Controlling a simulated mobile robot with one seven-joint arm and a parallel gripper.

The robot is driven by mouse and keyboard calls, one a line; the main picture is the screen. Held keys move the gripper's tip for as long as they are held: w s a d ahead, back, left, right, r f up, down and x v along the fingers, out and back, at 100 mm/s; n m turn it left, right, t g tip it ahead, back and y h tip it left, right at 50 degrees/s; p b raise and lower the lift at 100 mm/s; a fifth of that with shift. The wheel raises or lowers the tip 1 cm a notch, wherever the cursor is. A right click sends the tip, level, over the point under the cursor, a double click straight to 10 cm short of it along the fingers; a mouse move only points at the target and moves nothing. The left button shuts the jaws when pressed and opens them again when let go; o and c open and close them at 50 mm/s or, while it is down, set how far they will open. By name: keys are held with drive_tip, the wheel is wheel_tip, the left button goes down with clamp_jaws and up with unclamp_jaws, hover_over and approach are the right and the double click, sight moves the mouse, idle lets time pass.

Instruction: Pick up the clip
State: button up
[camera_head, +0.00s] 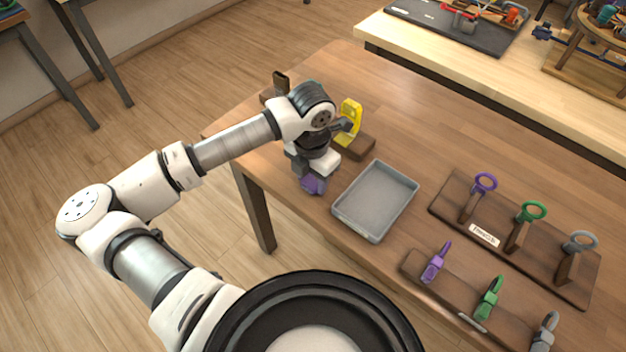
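Several clips stand on a low wooden rack near the table's front edge: a purple clip (435,263), a green clip (489,299) and a grey clip (546,333). I cannot tell which one the task means. A yellow clip-like piece (349,121) stands on a dark wooden block just right of my wrist. My gripper (313,186) points down by the table's left front edge, left of the grey tray. A purple part shows at its tip. I cannot tell whether it belongs to the gripper or is held, and the fingers are not clear.
An empty grey tray (375,201) lies right of my gripper. A wooden board (515,237) holds upright posts with purple, green and grey rings. A dark upright piece (281,83) stands behind my wrist. The table's back middle (450,130) is clear.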

sight(312, 182)
drive_tip(key=c, duration=0.5)
wheel_tip(312, 182, up, 20)
drive_tip(key=b, duration=0.3)
